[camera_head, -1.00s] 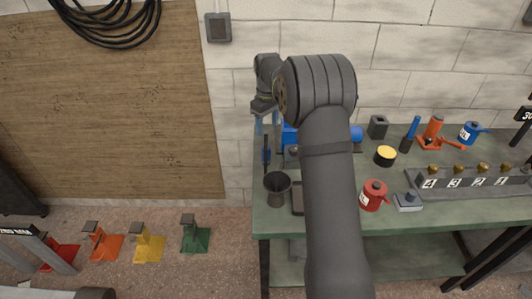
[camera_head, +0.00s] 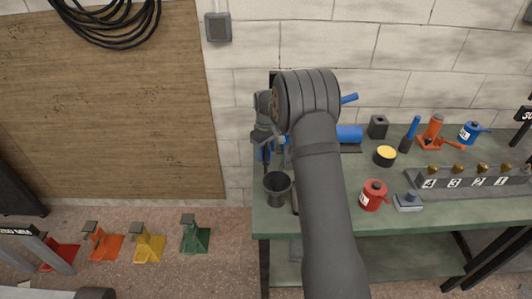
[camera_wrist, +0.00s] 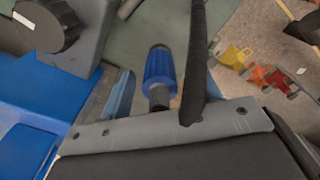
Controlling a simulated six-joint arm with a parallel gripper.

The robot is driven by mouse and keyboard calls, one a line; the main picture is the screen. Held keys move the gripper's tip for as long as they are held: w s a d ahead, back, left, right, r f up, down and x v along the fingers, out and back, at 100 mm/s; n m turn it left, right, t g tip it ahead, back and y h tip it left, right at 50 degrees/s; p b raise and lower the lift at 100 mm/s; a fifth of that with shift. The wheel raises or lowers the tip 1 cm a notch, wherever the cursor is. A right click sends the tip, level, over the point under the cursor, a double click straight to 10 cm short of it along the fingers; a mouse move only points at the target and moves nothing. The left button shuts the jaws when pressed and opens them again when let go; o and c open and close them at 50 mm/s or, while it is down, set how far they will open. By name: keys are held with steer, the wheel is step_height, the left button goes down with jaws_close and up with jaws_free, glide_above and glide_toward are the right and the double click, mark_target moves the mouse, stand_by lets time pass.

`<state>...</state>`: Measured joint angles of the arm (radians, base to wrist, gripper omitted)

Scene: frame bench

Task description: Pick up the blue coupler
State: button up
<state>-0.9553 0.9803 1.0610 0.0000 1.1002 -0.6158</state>
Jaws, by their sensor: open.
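The blue coupler (camera_wrist: 159,66) shows in the wrist view as a ribbed blue sleeve on a grey stem, in front of my gripper (camera_wrist: 168,80). One pale blue finger is to its left. A dark hose-like strip crosses on the right and mostly hides the other finger. My gripper is open and not closed on the coupler. In the head view my gripper (camera_head: 270,152) is low over the left end of the bench, by the dark cup. The coupler is hard to tell apart from the fingers there.
A dark cup (camera_head: 277,188) stands just in front of my gripper on the green bench (camera_head: 335,219). A blue machine body (camera_wrist: 38,100) is close on the left in the wrist view.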

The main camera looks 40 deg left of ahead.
steer(key=c, duration=1.2)
steer(key=shift+r, duration=0.1)
